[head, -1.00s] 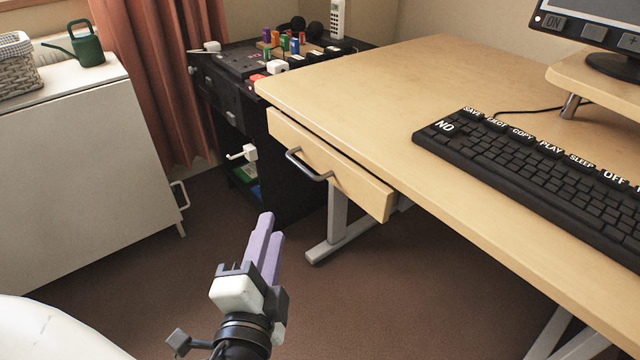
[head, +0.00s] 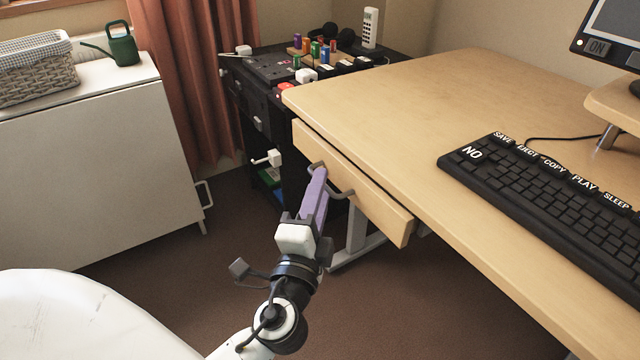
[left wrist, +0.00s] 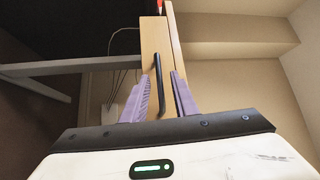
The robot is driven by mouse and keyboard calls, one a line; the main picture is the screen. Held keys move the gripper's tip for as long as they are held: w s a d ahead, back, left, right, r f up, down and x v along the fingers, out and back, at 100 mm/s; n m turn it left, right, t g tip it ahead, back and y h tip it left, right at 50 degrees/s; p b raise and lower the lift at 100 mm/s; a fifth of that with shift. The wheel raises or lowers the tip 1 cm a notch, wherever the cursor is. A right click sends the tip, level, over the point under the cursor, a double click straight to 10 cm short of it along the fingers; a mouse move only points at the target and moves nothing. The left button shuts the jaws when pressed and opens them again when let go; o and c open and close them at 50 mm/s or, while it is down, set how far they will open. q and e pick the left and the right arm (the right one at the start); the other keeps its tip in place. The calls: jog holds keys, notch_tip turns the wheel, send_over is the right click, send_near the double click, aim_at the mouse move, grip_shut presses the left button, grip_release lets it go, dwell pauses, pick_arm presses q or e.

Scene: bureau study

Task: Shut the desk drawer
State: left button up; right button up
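The desk drawer (head: 380,207) is pale wood and stands partly out from under the desk top (head: 420,100). Its dark metal bar handle (head: 345,194) is on the front face. My left gripper (head: 318,175) is at the drawer front, its purple fingers overlapping the handle and hiding part of it. In the left wrist view the fingers (left wrist: 160,88) are apart, with the handle (left wrist: 158,70) showing between them and the drawer front (left wrist: 153,38) beyond. I cannot tell whether a finger touches the handle. My right gripper is in neither view.
A black keyboard (head: 550,190) lies on the desk, with a monitor (head: 610,35) at the right. A dark cart (head: 270,90) with small coloured items stands behind the drawer's far end. A white cabinet (head: 100,150) is at the left. Open floor lies between.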

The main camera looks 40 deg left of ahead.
pick_arm(q)
jog(key=shift+w, duration=0.1)
grip_shut()
dwell(1.4)
